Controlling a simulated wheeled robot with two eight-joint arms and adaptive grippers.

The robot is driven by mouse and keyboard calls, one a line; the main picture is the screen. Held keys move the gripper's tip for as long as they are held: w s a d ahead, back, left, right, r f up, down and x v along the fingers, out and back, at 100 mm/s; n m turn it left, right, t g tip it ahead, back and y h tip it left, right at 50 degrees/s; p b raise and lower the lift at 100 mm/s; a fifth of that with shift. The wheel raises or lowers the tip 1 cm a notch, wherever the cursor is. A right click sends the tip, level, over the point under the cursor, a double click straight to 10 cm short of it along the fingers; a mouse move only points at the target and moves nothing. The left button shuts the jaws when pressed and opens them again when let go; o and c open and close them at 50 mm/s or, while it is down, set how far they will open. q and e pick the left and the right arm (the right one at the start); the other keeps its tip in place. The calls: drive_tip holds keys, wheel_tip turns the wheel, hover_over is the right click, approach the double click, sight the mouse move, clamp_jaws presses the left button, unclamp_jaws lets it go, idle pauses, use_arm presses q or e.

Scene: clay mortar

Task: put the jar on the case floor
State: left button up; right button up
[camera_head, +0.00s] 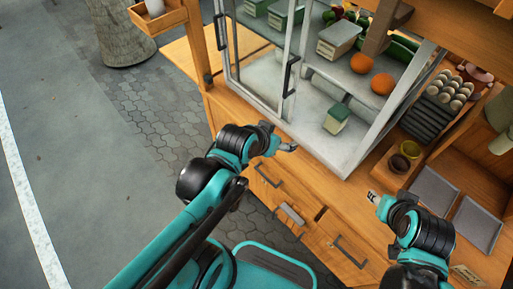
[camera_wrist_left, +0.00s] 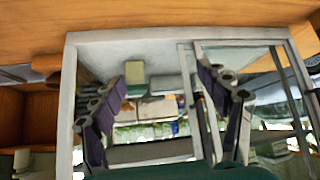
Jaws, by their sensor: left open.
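The display case (camera_head: 338,158) has a pale metal frame, and its front shows an opening at the right. A green-and-white container (camera_head: 336,118) stands on the grey case floor (camera_head: 305,108); it also shows in the left wrist view (camera_wrist_left: 135,80). It looks boxy. A small amber jar (camera_head: 400,163) stands on the counter right of the case. My left gripper (camera_head: 291,147) is outside the case front, open and empty; its spread fingers show in the left wrist view (camera_wrist_left: 165,105). My right gripper (camera_head: 374,198) is over the counter's front, its fingers too small to read.
A sliding glass door (camera_head: 268,77) with dark handles covers the case's left part. Oranges (camera_head: 361,63) and boxed goods stand on the shelf above. Grey trays (camera_head: 436,190) and an egg rack (camera_head: 450,92) are at the right. Drawers (camera_head: 290,215) are below my left gripper.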

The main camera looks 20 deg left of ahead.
use_arm(q)
drive_tip(key=s+a+n+g+y, duration=0.1)
drive_tip(key=s+a, duration=0.3)
drive_tip(key=s, duration=0.2)
drive_tip(key=shift+s+d, duration=0.1)
idle(1.0)
